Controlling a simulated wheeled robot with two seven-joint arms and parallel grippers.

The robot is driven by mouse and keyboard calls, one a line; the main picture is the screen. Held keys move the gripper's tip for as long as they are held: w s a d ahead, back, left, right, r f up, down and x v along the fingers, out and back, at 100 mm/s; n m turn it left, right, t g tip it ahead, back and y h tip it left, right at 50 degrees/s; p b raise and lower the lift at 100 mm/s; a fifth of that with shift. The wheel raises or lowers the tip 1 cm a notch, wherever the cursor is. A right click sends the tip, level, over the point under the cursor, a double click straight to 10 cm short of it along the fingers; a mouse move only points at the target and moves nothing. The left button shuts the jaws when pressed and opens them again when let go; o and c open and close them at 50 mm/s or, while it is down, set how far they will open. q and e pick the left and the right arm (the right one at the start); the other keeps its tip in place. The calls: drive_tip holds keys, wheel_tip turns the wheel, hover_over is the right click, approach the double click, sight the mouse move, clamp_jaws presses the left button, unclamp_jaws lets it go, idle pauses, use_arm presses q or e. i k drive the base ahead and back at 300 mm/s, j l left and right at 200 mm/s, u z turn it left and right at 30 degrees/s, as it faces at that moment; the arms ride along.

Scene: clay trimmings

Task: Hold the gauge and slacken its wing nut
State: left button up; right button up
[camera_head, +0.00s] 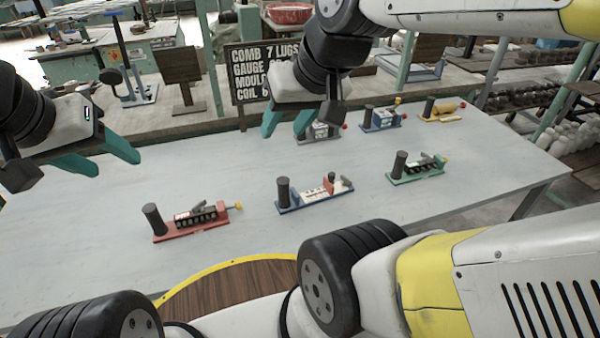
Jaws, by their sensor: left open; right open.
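Several small devices with dark upright cylinders stand on the table; I cannot tell for sure which is the gauge. One has a red base (190,229) and a yellow piece at its right end, perhaps a wing nut. A blue-based one (315,196) is at the middle, and a green-based one (417,173) with a yellow end piece is to the right. Behind are a grey one (318,133), partly hidden by my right gripper, another blue one (380,120) and a yellow one (441,110). My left gripper (106,160) is open, empty, above the table's left. My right gripper (287,124) is open near the grey device.
The pale table (240,160) has free room between the devices and at left. A dark sign (262,72) reading "COMB 7 LUGS", "GAUGE", "MOULD", "COIL" stands behind, partly covered by my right arm. Shelves with pots (520,105) are beyond the right edge.

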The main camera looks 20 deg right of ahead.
sight(346, 181)
drive_tip(key=l+z, duration=0.1)
drive_tip(key=z, duration=0.25)
drive_tip(key=l+z, duration=0.1)
drive_tip(key=z, duration=0.25)
drive_tip(key=l+z, duration=0.1)
drive_tip(key=z, duration=0.25)
drive_tip(key=k, duration=0.05)
